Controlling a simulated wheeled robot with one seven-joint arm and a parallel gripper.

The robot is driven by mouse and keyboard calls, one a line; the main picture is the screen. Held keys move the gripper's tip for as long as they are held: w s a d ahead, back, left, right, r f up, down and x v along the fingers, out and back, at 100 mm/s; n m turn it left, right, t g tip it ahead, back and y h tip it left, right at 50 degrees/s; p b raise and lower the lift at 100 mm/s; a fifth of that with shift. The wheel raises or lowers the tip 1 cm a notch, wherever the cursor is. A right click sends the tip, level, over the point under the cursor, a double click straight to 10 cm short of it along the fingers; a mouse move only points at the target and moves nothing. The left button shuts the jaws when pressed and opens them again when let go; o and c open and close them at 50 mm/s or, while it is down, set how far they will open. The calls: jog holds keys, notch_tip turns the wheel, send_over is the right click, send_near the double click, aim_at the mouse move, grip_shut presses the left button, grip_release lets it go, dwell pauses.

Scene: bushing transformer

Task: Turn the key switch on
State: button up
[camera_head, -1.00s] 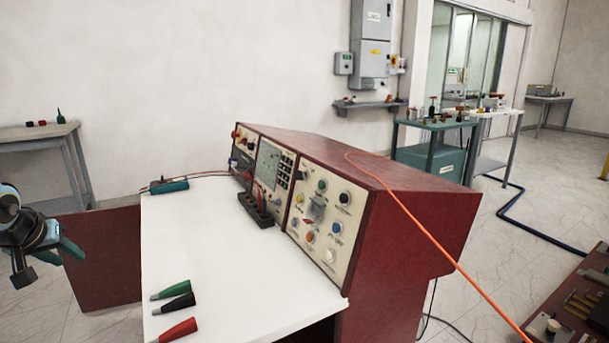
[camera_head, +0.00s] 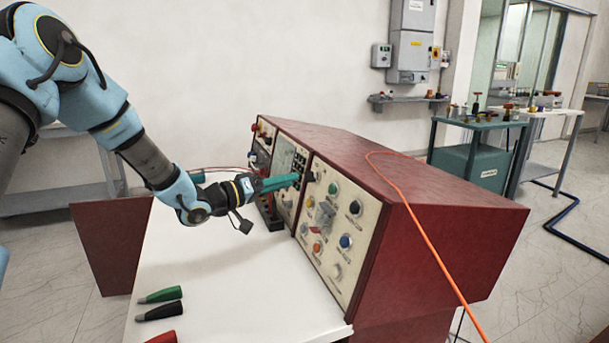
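The control console (camera_head: 440,212) is a dark red sloped desk with cream panels of knobs, buttons and meters. Its right panel (camera_head: 342,267) carries several coloured buttons and a grey square part (camera_head: 325,212). I cannot tell for certain which control is the key switch. My gripper (camera_head: 293,179), with green fingers, reaches in from the left in front of the console. Its fingertips are near the border between the middle and right panels. I cannot tell whether they touch anything or how far apart they are. The gripper and wrist hide part of the middle panel.
The white desktop (camera_head: 235,290) in front of the panels is mostly clear. Green (camera_head: 160,295), black (camera_head: 158,311) and red (camera_head: 163,337) plugs lie at its front left. An orange cable (camera_head: 430,230) runs over the console. A teal table (camera_head: 470,165) stands behind to the right.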

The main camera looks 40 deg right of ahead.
aim_at(309, 176)
jog(key=d, duration=0.3)
jog(key=d+p, duration=0.1)
jog(key=d, duration=0.1)
jog(key=shift+s+d, duration=0.35)
jog(key=shift+s, duration=0.05)
jog(key=shift+c, duration=0.3)
grip_shut()
